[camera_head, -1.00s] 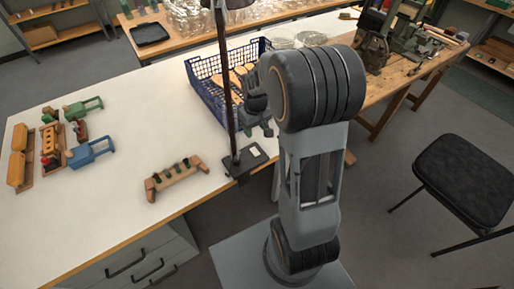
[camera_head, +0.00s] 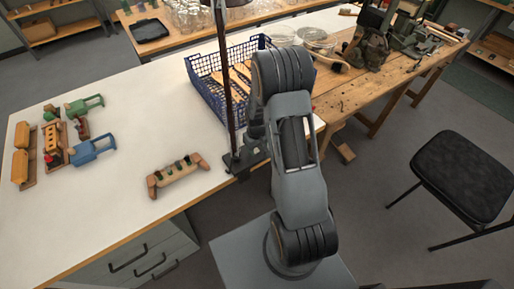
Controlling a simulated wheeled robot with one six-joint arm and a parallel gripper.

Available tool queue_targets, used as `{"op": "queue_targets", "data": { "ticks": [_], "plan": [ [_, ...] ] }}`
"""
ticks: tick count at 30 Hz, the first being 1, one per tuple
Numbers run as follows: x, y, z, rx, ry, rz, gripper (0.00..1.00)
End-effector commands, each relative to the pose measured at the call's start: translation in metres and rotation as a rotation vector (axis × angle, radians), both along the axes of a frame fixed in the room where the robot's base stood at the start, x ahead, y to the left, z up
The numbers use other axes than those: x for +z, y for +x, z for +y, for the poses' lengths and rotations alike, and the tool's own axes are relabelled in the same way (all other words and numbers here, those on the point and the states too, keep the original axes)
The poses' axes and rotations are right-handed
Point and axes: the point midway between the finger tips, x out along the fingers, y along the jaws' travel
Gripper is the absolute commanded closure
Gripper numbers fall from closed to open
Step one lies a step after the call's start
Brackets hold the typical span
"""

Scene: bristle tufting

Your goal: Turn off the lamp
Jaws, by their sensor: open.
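The lamp is a thin dark pole (camera_head: 225,80) that rises from a dark base (camera_head: 236,167) at the table's front right edge. My gripper (camera_head: 257,134) is low, just right of the pole and over the lamp's base. My own arm hides much of it and part of the base. The gripper is open, with nothing seen in it. I cannot tell whether it touches the base. The lamp's switch cannot be made out.
A blue crate (camera_head: 207,87) with wooden pieces stands behind the pole. A wooden block with dark tufts (camera_head: 176,178) lies left of the base. Blue (camera_head: 92,149) and green clamps lie farther left. A wooden bench (camera_head: 350,97) and black chair (camera_head: 463,178) are at right.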

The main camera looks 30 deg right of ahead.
Motion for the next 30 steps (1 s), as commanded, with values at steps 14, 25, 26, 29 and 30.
{"op": "queue_targets", "data": {
  "ticks": [14,25,26,29,30],
  "plan": [
    [-0.0091,-0.0001,0.0001,0.000,0.000,0.000,0.47],
    [-0.0089,-0.0002,0.0002,0.000,0.000,0.000,0.82],
    [-0.0089,-0.0002,0.0002,0.000,0.000,0.000,0.85],
    [-0.0089,-0.0002,0.0002,0.000,0.000,0.000,0.95],
    [-0.0089,-0.0002,0.0002,0.000,0.000,0.000,0.96]
  ]
}}
